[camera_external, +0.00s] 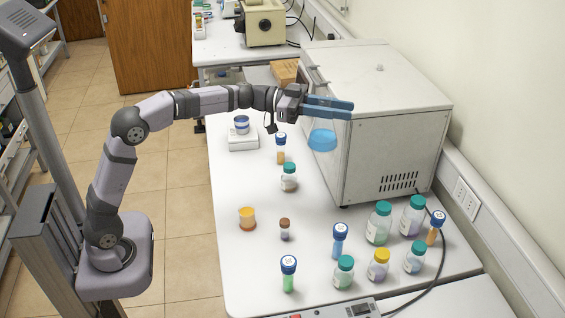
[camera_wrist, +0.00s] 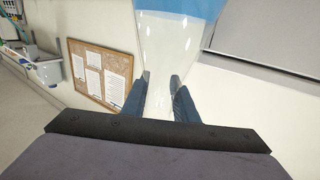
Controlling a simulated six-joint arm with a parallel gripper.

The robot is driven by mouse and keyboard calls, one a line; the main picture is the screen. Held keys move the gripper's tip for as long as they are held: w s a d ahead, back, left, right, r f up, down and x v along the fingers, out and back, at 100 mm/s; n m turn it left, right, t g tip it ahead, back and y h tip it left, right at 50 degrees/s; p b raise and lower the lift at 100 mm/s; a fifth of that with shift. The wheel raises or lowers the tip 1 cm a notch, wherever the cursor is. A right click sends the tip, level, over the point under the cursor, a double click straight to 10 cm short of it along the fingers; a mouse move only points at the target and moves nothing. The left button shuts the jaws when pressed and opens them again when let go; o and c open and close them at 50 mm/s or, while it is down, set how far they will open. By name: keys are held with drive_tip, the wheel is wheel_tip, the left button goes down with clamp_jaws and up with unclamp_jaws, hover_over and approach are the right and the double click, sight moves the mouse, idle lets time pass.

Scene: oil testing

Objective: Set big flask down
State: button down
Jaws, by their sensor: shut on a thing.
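My gripper (camera_external: 349,108) is shut on the neck of the big flask (camera_external: 322,141), a clear glass vessel with blue liquid in its lower part. The flask hangs below my fingers, in the air above the table, in front of the large grey-white box in the outside view. In the wrist view the clear flask neck (camera_wrist: 168,50) runs between my two blue fingers (camera_wrist: 160,82), with the blue liquid at the top edge. The clear glass is hard to make out in the outside view.
Several capped bottles (camera_external: 379,223) and tubes stand at the front right of the white table (camera_external: 260,280). A small scale (camera_external: 243,140) bears a blue-filled dish (camera_external: 241,124). The large grey-white box (camera_external: 395,150) stands close on the right. Free room lies at the middle left of the table.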

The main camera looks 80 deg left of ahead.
drive_tip(key=w+d+f+m+g+h, duration=0.1)
drive_tip(key=w+d+f+m+h, duration=0.15)
drive_tip(key=d, duration=0.55)
wheel_tip(320, 180, down, 26)
drive_tip(key=p, duration=0.1)
drive_tip(key=shift+a+n+p, duration=0.2)
drive_tip(key=shift+n+p, duration=0.1)
drive_tip(key=shift+n, duration=0.15)
drive_tip(key=shift+w+f, duration=0.1)
drive_tip(key=shift+f, duration=0.1)
drive_tip(key=c, duration=1.8)
unclamp_jaws()
drive_tip(key=shift+f, duration=0.1)
drive_tip(key=o, duration=0.4)
drive_tip(key=shift+r, duration=0.2)
